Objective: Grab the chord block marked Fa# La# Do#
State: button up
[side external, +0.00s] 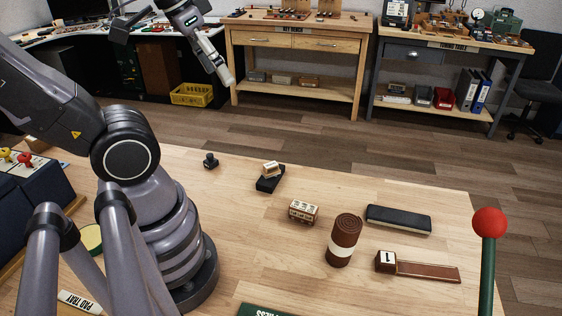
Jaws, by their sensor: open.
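A small wooden block (303,211) with dark lettering on its pale faces sits on the wooden table right of my arm's base. Its lettering is too small to read, so I cannot tell if it is marked Fa# La# Do#. Another small pale block (271,168) rests on a black piece farther back; its marks are not legible either. My gripper (229,79) is raised at the top of the view, well above the tabletop and apart from both blocks. It is open, with nothing visible in it.
A brown roll with a pale band (342,240) stands just right of the lettered block.

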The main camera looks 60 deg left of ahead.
jog(key=w+f+n+g+h, duration=0.6)
jog(key=w+f+n+h, duration=0.5)
jog(key=f, duration=0.4)
jog(key=w+a+f+n+t+h, duration=0.1)
jog(key=a+f+n+t+h, duration=0.15)
jog(key=f+n+t, duration=0.45)
jog(key=w+a+f+n+t+h, duration=0.1)
jog(key=w+a+f+n+t, duration=0.1)
jog(key=a+f+n+t, duration=0.45)
jog(key=g, duration=0.2)
send_near(317, 211)
jog(key=shift+s+a+f, duration=0.25)
jog(key=shift+s+a, duration=0.05)
jog(key=shift+a, duration=0.1)
jog(key=shift+w+d+r, duration=0.15)
jog(key=shift+w+d, duration=0.2)
jog(key=shift+d, duration=0.15)
jog(key=shift+x, duration=3.2)
jog(key=shift+c, duration=0.4)
